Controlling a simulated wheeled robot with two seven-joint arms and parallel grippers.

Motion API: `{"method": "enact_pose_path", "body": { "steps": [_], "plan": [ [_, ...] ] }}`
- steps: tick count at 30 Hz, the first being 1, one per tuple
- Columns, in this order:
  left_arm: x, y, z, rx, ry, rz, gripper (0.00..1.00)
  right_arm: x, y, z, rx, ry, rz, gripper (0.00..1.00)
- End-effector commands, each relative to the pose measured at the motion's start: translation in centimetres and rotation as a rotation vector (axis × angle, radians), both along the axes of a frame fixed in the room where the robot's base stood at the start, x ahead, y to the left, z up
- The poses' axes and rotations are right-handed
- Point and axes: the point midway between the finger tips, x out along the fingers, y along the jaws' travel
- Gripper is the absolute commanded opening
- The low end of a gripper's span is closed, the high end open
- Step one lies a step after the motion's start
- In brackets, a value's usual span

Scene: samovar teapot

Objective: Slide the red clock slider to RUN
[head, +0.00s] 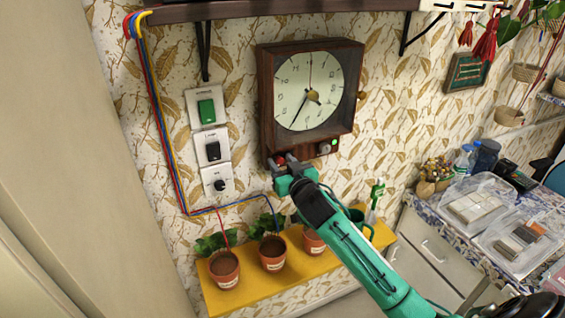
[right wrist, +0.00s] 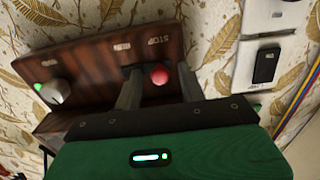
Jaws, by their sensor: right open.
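The wall clock (head: 309,92) has a dark wooden case with a panel below its pale dial. The red slider (head: 280,160) is at the panel's left end in the head view. In the right wrist view the red slider knob (right wrist: 159,75) sits by the upside-down STOP label (right wrist: 158,40). A second label (right wrist: 121,46), too small to read, is to its left. My right gripper (right wrist: 160,88) is open, with one finger on each side of the knob. Contact with the knob cannot be told. It also shows at the panel in the head view (head: 285,166). My left gripper is out of view.
A grey knob (head: 324,147) and a lit green lamp (head: 334,142) are at the panel's right. Wall switches (head: 212,146) are left of the clock. A yellow shelf (head: 240,292) with potted plants is below.

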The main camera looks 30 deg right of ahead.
Motion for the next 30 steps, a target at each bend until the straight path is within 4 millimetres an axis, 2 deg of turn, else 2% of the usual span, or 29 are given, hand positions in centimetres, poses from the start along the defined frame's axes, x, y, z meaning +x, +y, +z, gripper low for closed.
{"method": "enact_pose_path", "body": {
  "steps": [2, 3, 9, 16, 24, 30],
  "plan": [
    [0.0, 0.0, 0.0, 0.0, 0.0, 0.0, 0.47, 0.0, 0.0, 0.0, 0.0, 0.0, 0.0, 0.41],
    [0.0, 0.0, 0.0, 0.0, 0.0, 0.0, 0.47, 0.0, 0.0, 0.0, 0.0, 0.0, 0.0, 0.37],
    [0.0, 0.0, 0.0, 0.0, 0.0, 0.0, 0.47, 0.0, 0.0, 0.0, 0.0, 0.0, 0.0, 0.0],
    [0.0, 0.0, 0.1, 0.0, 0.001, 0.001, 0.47, -0.1, -0.5, 0.0, -0.001, 0.001, 0.0, 0.0],
    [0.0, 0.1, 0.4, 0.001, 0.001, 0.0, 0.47, -0.3, -4.0, 0.0, -0.001, 0.0, -0.001, 0.0],
    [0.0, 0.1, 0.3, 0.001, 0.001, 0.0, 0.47, -0.2, -4.2, 0.1, -0.001, 0.0, -0.003, 0.0]
  ]
}}
